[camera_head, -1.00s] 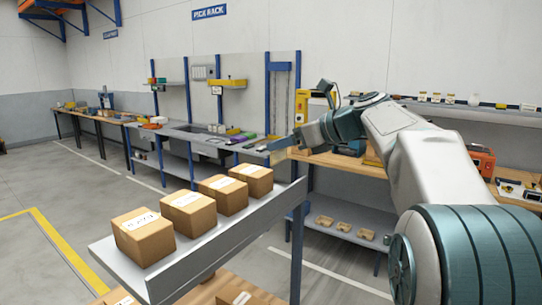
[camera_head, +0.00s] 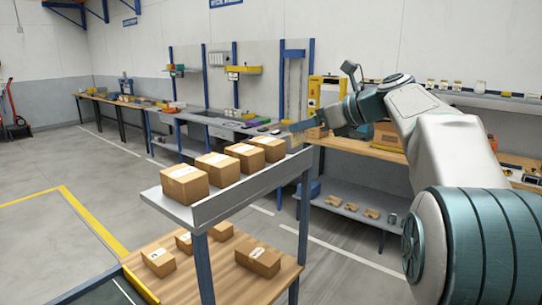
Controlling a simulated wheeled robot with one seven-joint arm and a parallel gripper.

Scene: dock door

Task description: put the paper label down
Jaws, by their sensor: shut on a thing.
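My arm reaches in from the right and ends in my gripper (camera_head: 297,126), which points left beyond the upper shelf of boxes. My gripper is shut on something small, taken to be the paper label. The label itself is too small to make out at the fingertips. Several cardboard boxes with white labels stand in a row on the grey upper shelf (camera_head: 255,188), the nearest box (camera_head: 185,184) at the left end. My gripper appears just above and behind the far end of this row. I cannot tell the exact distance between them.
Below the upper shelf is a wooden shelf (camera_head: 215,278) with several more boxes. A long workbench (camera_head: 190,116) with small items runs along the back wall. A wooden bench (camera_head: 365,150) and its grey lower shelf (camera_head: 345,198) stand behind my arm. The floor at left is open.

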